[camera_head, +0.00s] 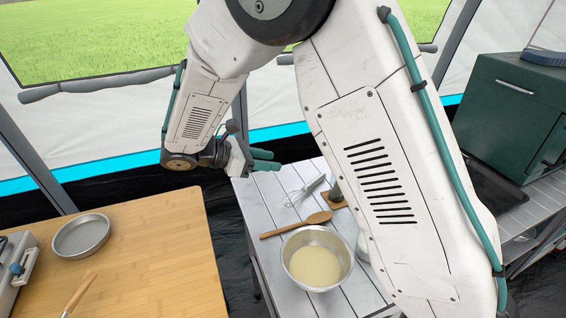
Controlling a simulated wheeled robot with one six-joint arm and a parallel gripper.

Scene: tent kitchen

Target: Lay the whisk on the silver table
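The whisk (304,191) lies on the silver slatted table (262,215), with its wire loops to the left and its handle to the upper right. My gripper (264,160) has teal fingers and is above and to the left of the whisk, near the table's far left corner. The two fingers show a narrow gap between them and nothing is seen held. The gripper is apart from the whisk in the picture. My arm hides the right part of the silver table.
On the silver table are a wooden spoon (297,225), a steel bowl of batter (316,266) and a small wooden piece (330,196). The wooden table (150,250) at left bears a round pan (81,237) and a wooden-handled tool (79,295). A green cabinet (505,115) stands at right.

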